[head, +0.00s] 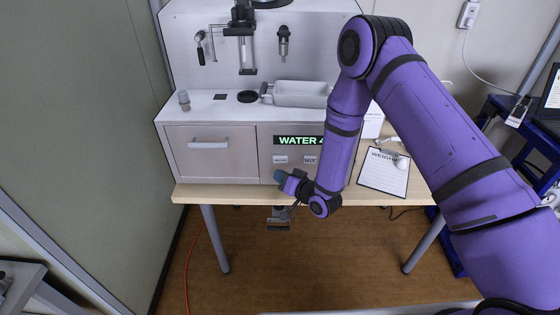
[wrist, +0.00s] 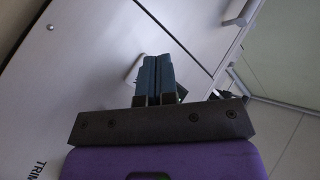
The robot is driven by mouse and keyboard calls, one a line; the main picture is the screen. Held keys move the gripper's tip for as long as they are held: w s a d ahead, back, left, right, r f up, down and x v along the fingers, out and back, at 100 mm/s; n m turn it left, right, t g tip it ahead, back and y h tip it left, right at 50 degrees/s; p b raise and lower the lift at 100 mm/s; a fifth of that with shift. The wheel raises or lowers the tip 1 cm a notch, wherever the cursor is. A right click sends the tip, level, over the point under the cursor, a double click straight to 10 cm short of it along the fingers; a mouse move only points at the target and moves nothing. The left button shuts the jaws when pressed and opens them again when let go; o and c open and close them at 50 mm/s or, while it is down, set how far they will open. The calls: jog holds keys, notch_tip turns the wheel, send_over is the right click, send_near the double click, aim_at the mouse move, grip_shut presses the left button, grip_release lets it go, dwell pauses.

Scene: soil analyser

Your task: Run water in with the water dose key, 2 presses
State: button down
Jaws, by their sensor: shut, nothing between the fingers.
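The soil analyser (head: 225,165) stands on the wooden table with a dark display (head: 298,140) reading "WATER" in green, followed by a character partly cut off by my arm. Two small pale keys, a left one (head: 280,159) and a right one (head: 310,160), sit below the display; their labels are too small to read surely. My gripper (head: 281,177) is shut and empty, just below the left key at the front panel's lower edge. In the wrist view its blue fingers (wrist: 155,75) are together before the white panel, partly covering a pale-edged key (wrist: 133,68). Contact cannot be told.
A drawer with a handle (head: 208,145) is left of the keys. A grey tray (head: 300,94) and a small grey cup (head: 184,101) stand on the analyser's ledge. A clipboard (head: 385,173) lies at right on the table. Floor below is open.

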jog(key=shift+s, duration=0.95)
jog(key=w+d+r+h, duration=0.15)
jog(key=d+r, duration=0.25)
jog(key=r, duration=0.4)
jog(key=w+d+r+n+g+h, duration=0.1)
jog(key=d+r+h, duration=0.25)
jog(key=r, duration=0.45)
jog(key=w+d+r+h, duration=0.1)
jog(key=d+r, duration=0.4)
jog(key=r, duration=0.3)
jog(key=s+d+r+g+h, duration=0.2)
jog(key=s+d+r+h, duration=0.2)
jog(key=s+d+r, duration=0.65)
jog(key=s+d+r+g, duration=0.1)
jog(key=s+d+r, duration=0.1)
jog(key=s, duration=0.6)
jog(key=s+d+r+m+g, duration=0.1)
jog(key=s+r, duration=0.3)
jog(key=s, duration=0.5)
jog(key=s+d+r+m+g+h, duration=0.1)
jog(key=s+d+r, duration=0.1)
jog(key=s, duration=0.6)
jog(key=shift+s+d+r+g, duration=0.15)
jog(key=shift+d+r+g, duration=0.25)
jog(key=shift+r, duration=0.1)
